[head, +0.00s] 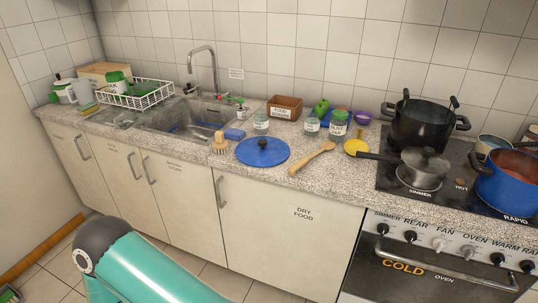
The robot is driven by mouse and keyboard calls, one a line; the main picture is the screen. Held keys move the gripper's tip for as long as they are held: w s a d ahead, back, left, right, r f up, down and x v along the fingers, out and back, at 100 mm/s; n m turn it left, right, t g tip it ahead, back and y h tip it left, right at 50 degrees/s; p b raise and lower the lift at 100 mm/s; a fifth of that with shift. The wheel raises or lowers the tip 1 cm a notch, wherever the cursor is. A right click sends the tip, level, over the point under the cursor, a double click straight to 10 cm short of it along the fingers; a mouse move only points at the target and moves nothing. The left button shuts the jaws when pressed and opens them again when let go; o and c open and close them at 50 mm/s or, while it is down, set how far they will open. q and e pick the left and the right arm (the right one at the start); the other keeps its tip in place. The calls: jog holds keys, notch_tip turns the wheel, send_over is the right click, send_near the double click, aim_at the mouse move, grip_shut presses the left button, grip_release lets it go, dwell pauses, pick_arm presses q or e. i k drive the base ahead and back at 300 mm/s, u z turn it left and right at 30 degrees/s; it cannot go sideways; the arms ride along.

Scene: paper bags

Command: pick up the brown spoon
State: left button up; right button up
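The brown spoon (311,158) lies on the speckled countertop (232,187), right of the round blue lid. It is wooden and lies slantwise, with one end close to the counter's front edge. Nothing covers it. A teal and dark grey link of my own arm shows at the bottom left, in front of the cabinets and well away from the spoon. Neither of my grippers can be seen.
A blue lid (262,152) and a brush (220,144) are left of the spoon. A yellow dish (356,148) and glass jars (311,126) are near it. Pots, including a grey saucepan (424,170), stand on the stove at right. The sink (182,120) is left.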

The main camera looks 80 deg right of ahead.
aim_at(327, 146)
jog(key=u, duration=0.15)
jog(key=i, duration=0.9)
jog(key=z, duration=1.85)
jog(key=i, duration=0.3)
jog(key=z, duration=2.15)
jog(key=k, duration=0.4)
jog(key=z, duration=0.55)
jog(key=i, duration=1.45)
jog(key=u, duration=0.4)
